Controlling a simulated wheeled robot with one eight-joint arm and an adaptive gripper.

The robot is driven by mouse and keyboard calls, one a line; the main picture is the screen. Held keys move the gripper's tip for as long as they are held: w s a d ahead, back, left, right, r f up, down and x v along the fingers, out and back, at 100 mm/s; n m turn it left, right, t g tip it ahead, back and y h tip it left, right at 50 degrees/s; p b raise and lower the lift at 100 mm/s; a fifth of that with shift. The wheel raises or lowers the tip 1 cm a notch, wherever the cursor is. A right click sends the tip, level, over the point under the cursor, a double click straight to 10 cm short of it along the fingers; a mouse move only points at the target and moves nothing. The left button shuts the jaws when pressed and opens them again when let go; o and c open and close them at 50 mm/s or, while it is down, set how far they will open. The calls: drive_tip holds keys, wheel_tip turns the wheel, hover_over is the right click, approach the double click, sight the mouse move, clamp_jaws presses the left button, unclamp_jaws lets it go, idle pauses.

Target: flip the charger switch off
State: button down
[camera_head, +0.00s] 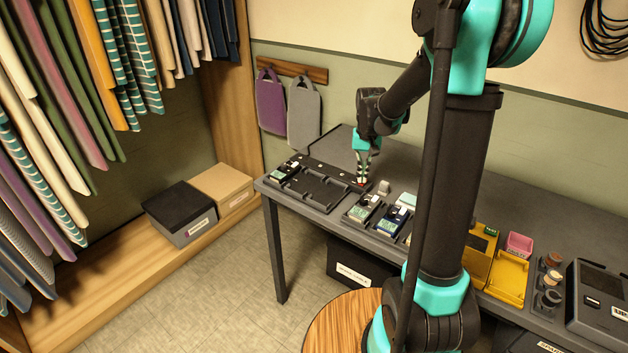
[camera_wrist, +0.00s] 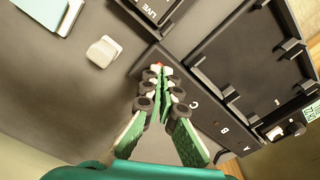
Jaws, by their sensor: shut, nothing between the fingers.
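The charger (camera_head: 322,190) is a long black unit with bays, near the left end of the grey table. In the wrist view its black strip (camera_wrist: 207,123) carries the letters A, B and C. My gripper (camera_head: 362,181) is shut and empty, pointing down at the charger's right end. In the wrist view the closed fingertips (camera_wrist: 161,72) meet over a small red part (camera_wrist: 158,65), likely the charger switch. The fingertips mostly cover it, so I cannot tell its position or whether they touch it.
A handheld device (camera_head: 282,172) sits in the charger's left bay. More devices (camera_head: 362,208) stand right of the charger. A small white block (camera_wrist: 103,51) lies close to my gripper. Yellow trays (camera_head: 508,278) are further right. The table behind the charger is mostly clear.

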drive_tip(key=shift+r, duration=3.2)
